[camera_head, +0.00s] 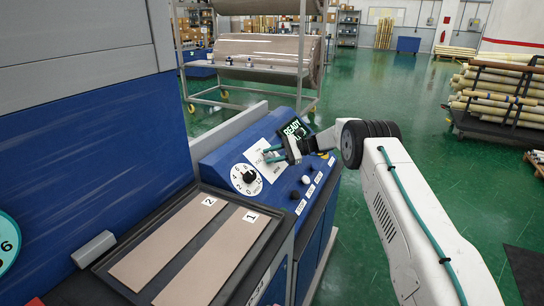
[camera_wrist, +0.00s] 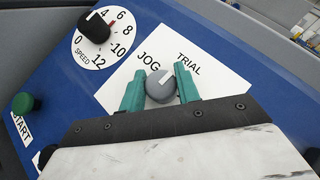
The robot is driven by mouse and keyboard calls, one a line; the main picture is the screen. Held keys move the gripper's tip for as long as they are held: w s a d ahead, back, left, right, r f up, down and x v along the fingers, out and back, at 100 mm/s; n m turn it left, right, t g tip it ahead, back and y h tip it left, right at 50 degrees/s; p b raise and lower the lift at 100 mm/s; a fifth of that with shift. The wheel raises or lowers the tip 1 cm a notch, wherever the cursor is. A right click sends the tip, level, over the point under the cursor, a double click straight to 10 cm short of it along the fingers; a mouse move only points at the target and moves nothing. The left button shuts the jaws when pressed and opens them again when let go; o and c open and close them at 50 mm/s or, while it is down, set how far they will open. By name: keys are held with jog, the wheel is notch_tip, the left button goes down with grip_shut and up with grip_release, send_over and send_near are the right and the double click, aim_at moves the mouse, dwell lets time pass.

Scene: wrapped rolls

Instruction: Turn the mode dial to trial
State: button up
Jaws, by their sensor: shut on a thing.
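The mode dial (camera_wrist: 160,87) is a round grey knob with a white mark, on a white plate (camera_wrist: 120,91) printed JOG and TRIAL. Its mark points up and slightly right in the wrist view, between the two words. My gripper (camera_wrist: 160,76) has its teal fingers on either side of the knob, shut on it. In the head view, my gripper (camera_head: 271,155) reaches the sloped blue panel from the right and largely hides the dial.
A black speed dial (camera_wrist: 95,27) sits left of the mode dial. A green START button (camera_wrist: 23,104) is lower left. A lit READY display (camera_head: 296,128) stands behind my gripper. Green floor lies open beyond.

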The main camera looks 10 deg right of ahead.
dwell(0.4)
jog(key=o, duration=1)
jog(key=shift+d, duration=0.1)
jog(key=d, duration=0.3)
jog(key=d+r, duration=0.1)
jog(key=d, duration=0.3)
jog(key=shift+d+r, duration=0.2)
jog(key=shift+d, duration=0.05)
jog(key=shift+s, duration=0.1)
